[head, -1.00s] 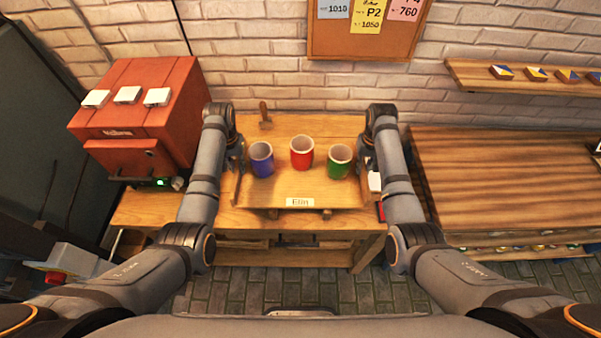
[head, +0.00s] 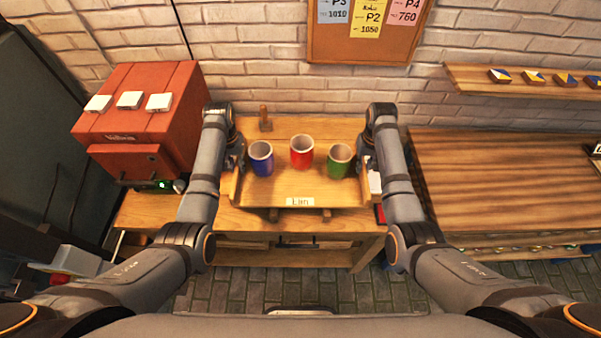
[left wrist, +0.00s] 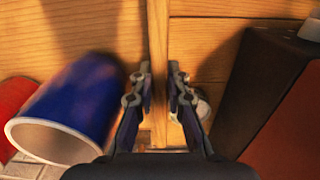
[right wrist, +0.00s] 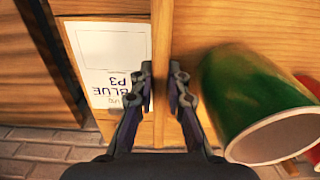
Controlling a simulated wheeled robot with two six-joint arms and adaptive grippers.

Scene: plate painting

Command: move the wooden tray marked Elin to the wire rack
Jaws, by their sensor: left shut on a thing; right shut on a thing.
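The wooden tray (head: 245,197) has a small name label (head: 300,201) on its front edge, now blurred; it read Elin a second ago. It carries a blue cup (head: 262,160), a red cup (head: 302,152) and a green cup (head: 339,161), all upright. My left gripper (head: 234,160) is shut on the tray's left side wall, which runs between its fingers in the left wrist view (left wrist: 158,85). My right gripper (head: 368,163) is shut on the right side wall, as the right wrist view shows (right wrist: 162,85). I cannot make out a wire rack.
The tray is over a wooden table (head: 340,225); whether it touches the table is unclear. A red oven-like box (head: 135,120) stands close to my left arm. A white card marked BLUE P3 (right wrist: 108,60) is beside the tray. A slatted wooden surface (head: 500,185) lies right.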

